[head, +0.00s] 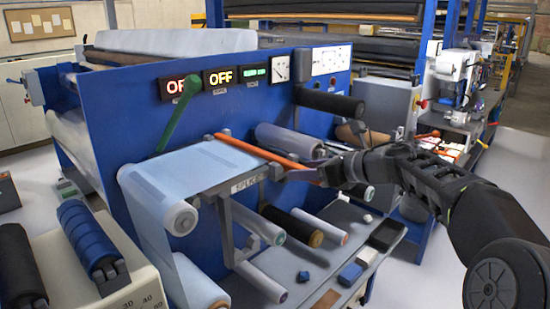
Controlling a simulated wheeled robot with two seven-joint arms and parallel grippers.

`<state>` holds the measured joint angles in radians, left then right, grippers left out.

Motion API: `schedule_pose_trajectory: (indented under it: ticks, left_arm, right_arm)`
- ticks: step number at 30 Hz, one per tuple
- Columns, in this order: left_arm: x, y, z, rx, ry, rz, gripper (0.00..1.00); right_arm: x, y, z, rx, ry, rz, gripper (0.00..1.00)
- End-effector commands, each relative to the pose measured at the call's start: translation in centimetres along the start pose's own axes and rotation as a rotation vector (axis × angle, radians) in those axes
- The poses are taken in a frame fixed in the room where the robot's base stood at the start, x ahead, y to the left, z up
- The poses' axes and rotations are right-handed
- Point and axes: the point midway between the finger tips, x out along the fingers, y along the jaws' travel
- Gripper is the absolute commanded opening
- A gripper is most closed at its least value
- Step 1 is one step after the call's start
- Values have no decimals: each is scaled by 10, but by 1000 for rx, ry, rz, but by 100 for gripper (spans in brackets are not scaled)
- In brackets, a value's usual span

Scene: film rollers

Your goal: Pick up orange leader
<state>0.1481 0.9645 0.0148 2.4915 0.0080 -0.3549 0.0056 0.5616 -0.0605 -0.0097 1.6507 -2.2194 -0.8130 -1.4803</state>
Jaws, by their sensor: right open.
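The orange leader appears to be the long thin orange strip (255,149) that runs slantwise above the splice table (248,181), from its back edge toward my right gripper. My right gripper (300,174) is open, with its fingers at the near right end of the strip. I cannot tell whether the fingers touch it or whether the strip lies between them. The wrist and fingers partly hide that end. My left gripper is not in view.
The blue machine panel (122,112) stands behind, with a green lever (180,115) at the left of the strip. White film (185,165) covers the table's left. Several rollers (290,225) sit below. A lower shelf (310,275) holds small blocks.

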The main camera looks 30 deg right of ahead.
Motion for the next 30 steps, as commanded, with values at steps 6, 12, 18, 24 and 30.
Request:
schedule_pose_trajectory:
  ticks: [6,12,18,24,30]
  left_arm:
    - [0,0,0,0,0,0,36]
    - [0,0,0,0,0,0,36]
    - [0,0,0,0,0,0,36]
    - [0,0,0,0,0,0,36]
    - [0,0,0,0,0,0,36]
  right_arm:
    - [3,0,0,-1,-1,-2,49]
    - [3,0,0,-1,-1,-2,49]
    - [2,0,0,-1,-1,-2,49]
    - [2,0,0,-1,-1,-2,34]
    - [2,0,0,-1,0,-2,18]
